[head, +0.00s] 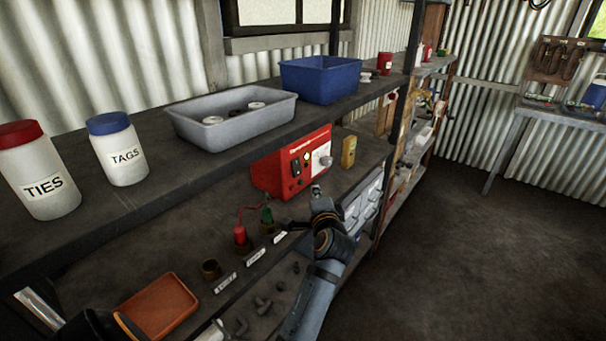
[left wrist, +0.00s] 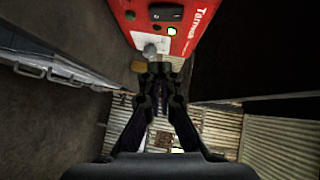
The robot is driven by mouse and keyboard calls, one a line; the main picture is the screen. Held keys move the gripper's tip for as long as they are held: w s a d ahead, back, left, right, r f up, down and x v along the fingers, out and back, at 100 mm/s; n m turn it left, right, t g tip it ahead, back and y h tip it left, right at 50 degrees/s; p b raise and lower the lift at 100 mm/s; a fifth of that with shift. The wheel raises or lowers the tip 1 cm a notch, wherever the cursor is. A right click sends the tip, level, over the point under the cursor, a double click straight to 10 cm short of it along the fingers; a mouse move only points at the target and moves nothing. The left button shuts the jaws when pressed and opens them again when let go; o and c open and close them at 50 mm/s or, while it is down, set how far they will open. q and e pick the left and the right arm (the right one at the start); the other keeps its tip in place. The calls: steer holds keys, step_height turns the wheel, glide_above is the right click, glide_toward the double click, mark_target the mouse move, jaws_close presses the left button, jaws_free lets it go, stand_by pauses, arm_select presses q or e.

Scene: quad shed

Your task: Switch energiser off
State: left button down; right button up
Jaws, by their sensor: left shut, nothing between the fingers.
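My left gripper (head: 316,190) is shut and empty, just in front of and below the energiser's face. The right gripper is not seen.
A yellow device (head: 348,151) stands right of the energiser. Red and green plugs (head: 240,233) on leads sit left of my gripper, near a brown tray (head: 160,306). The upper shelf holds a grey tub (head: 235,130) and blue bin (head: 320,78). Open floor lies right.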

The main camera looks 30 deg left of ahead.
arm_select(q)
steer(key=p, duration=0.3)
glide_toward(301, 171)
steer(key=x, duration=0.5)
steer(key=shift+w+a+r, duration=0.1)
steer(key=shift+w+a, duration=0.15)
steer(key=shift+a, duration=0.05)
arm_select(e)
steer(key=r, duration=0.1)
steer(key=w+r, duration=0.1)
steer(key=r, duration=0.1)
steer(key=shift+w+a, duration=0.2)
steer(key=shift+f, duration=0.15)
